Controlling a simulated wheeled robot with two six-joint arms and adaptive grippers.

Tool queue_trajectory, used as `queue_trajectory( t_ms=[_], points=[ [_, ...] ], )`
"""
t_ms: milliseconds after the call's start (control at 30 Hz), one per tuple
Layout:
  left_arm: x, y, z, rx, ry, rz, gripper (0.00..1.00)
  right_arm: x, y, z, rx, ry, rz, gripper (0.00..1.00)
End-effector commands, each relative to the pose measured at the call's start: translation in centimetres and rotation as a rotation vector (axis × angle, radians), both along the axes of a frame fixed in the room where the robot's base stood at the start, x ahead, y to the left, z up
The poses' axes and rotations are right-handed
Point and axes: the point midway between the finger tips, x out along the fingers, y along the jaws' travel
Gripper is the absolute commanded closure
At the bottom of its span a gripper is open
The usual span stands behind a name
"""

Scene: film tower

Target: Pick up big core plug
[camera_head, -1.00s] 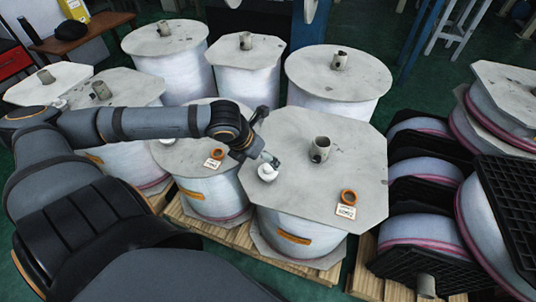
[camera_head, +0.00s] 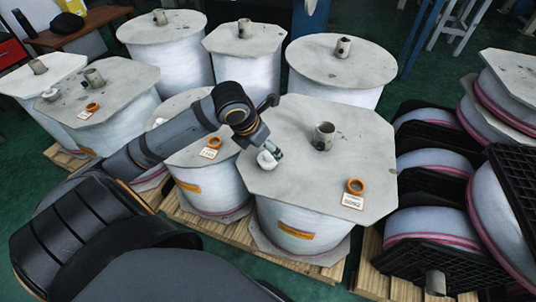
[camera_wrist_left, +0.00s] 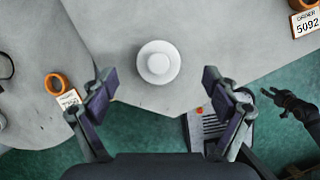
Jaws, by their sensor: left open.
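The big core plug (camera_head: 267,160) is a white round disc with a raised knob, lying on the pale octagonal top of the front right spool (camera_head: 340,170). In the left wrist view the plug (camera_wrist_left: 158,62) sits near that top's edge. My left gripper (camera_head: 273,153) is over it, pointing down. In the left wrist view the open fingers (camera_wrist_left: 157,82) are on either side and short of the plug, with nothing between them. A dark jointed shape (camera_wrist_left: 292,108) at the right of the left wrist view may be my right gripper; its jaws are unclear.
A grey core tube (camera_head: 323,136) stands up from the same top. An orange ring (camera_head: 355,186) sits by a tag (camera_head: 352,201) reading 5092. Other spools crowd behind and left. Black-framed spools (camera_head: 435,190) lie at right. Another white plug (camera_head: 50,94) is on the left spool.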

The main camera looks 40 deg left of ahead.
Motion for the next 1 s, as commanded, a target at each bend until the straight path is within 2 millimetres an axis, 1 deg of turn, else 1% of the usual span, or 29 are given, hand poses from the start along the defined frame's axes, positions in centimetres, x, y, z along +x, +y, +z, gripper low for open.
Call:
queue_trajectory(
  t_ms=[100,167,300,433,533,733,767,1000],
  points=[
    [0.0,0.0,-0.1,-0.001,0.0,0.0,0.12,0.1,0.0,0.0,0.0,0.0,0.0,0.6],
    [0.1,0.0,-0.6,-0.002,0.0,0.0,0.12,0.3,0.0,0.0,0.0,-0.002,0.0,0.6],
    [0.7,0.0,-3.3,-0.007,0.002,0.002,0.12,1.8,0.1,0.0,0.0,-0.01,0.001,0.6],
    [1.4,-0.1,-4.6,-0.005,-0.001,0.001,0.12,2.7,0.2,0.4,0.001,-0.012,0.001,0.6],
    [1.6,0.0,-5.0,0.0,0.0,0.001,0.12,3.0,0.2,0.6,0.001,-0.013,0.001,0.6],
    [1.6,0.0,-5.0,0.001,0.0,-0.001,0.12,3.0,0.2,0.8,0.001,-0.012,0.001,0.6],
    [1.6,0.0,-5.0,0.001,0.0,-0.001,0.14,3.0,0.2,0.8,0.001,-0.012,0.001,0.6],
    [1.6,0.0,-5.0,0.001,0.0,0.0,0.46,3.0,0.2,0.8,0.001,-0.013,0.001,0.6]
  ],
)
